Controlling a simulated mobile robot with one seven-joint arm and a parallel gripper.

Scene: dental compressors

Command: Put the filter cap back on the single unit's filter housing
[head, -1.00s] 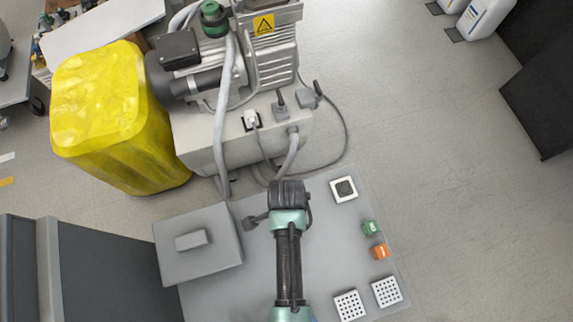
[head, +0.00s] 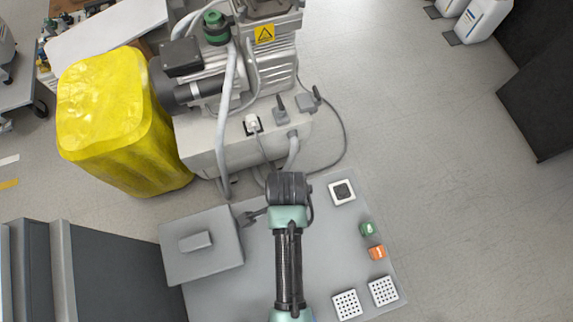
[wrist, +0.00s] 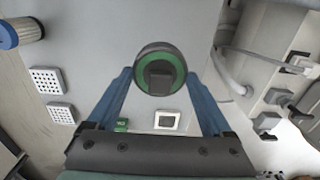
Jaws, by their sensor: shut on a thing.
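The filter cap, a round black disc with a green ring and a square black knob (wrist: 160,72), sits between the blue fingertips of my gripper (wrist: 160,76) in the wrist view. The fingers are shut on it, one on each side. In the head view my wrist hides the gripper and cap. The compressor unit (head: 235,105) stands beyond my arm. A green-and-black round fitting (head: 215,27) shows on its top; I cannot tell whether it is the filter housing.
Hoses and a cable hang near my wrist.

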